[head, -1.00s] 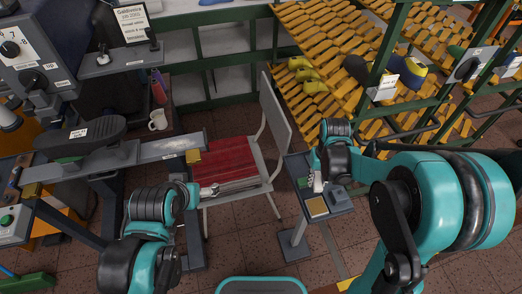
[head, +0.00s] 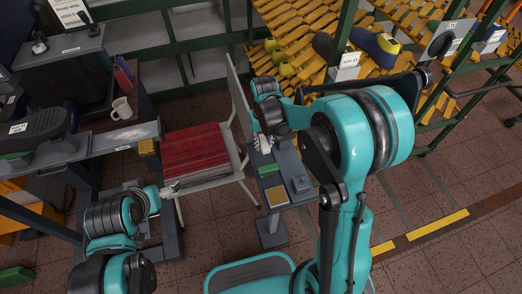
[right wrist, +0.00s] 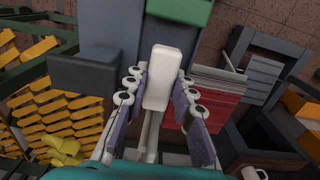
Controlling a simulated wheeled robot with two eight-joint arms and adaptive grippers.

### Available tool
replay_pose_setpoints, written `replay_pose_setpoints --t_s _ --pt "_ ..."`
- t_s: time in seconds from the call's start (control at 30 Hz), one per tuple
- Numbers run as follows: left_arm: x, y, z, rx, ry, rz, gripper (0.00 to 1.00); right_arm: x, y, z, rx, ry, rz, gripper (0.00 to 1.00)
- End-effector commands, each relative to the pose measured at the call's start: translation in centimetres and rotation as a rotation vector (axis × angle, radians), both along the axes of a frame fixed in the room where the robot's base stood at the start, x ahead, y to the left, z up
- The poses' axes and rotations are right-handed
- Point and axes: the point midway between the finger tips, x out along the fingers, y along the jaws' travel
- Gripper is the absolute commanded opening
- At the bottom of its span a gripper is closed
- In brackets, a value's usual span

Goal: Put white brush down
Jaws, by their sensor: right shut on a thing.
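The white brush (right wrist: 163,78) is between the fingers of my right gripper (right wrist: 155,95) in the right wrist view, its pale block end pointing away from the palm. In the head view my right gripper (head: 263,142) is at the far end of a small grey side table (head: 268,184), beyond a green item; the brush there is tiny and mostly hidden. I cannot tell whether the brush touches the table. My left gripper (head: 171,190) is beside the near-left corner of the red chair seat; its fingers are too small to read.
The side table holds a green item (head: 265,165), a yellow pad (head: 277,198) and a grey-blue block (head: 301,185). A white mug (head: 121,108) sits farther left. Yellow slatted racks (head: 290,50) stand behind.

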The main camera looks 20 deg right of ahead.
Motion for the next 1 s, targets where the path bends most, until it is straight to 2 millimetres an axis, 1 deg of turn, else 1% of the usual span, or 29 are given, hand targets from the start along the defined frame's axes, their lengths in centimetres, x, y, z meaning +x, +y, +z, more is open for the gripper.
replay_pose_setpoints --t_s 0.03,0.1,0.23,0.4,0.47,0.73,0.87,0.9,0.93,0.97,1.0 --pt "0.0 0.0 -0.3 0.000 0.000 0.000 0.84 0.6 0.3 -0.5 0.000 0.000 0.001 0.00" --pt "0.0 0.0 -0.4 0.000 0.000 0.000 0.84 1.0 0.5 -0.7 0.000 0.000 0.001 0.00" --pt "0.0 0.0 -0.7 0.000 0.000 0.000 0.84 1.2 0.7 -1.4 0.000 0.000 0.000 0.00" --pt "0.0 0.0 -2.1 0.000 0.000 0.000 0.84 1.2 0.6 -4.1 0.000 0.000 0.000 0.00" --pt "0.0 0.0 -2.4 0.000 0.000 0.000 0.84 1.2 0.6 -4.8 0.000 0.000 0.000 0.00" --pt "0.0 0.0 -2.2 0.000 0.000 0.000 0.84 1.1 0.6 -4.8 0.000 0.000 0.000 0.00" --pt "0.0 0.0 -2.6 0.000 0.000 0.000 0.84 1.1 0.6 -5.2 0.000 0.000 0.000 0.00" --pt "0.0 0.0 -2.6 0.000 0.000 0.000 0.84 1.1 0.6 -5.1 0.000 0.000 0.000 0.32" --pt "0.0 0.0 -2.5 0.000 0.000 0.000 0.84 1.1 0.6 -5.1 0.000 0.000 0.000 0.40" --pt "0.0 0.0 -2.5 0.000 0.000 0.000 0.84 1.1 0.6 -5.1 0.000 0.000 0.000 0.45" --pt "0.0 0.0 -2.5 0.000 0.000 0.000 0.84 1.1 0.6 -5.1 0.000 0.000 0.000 0.45"
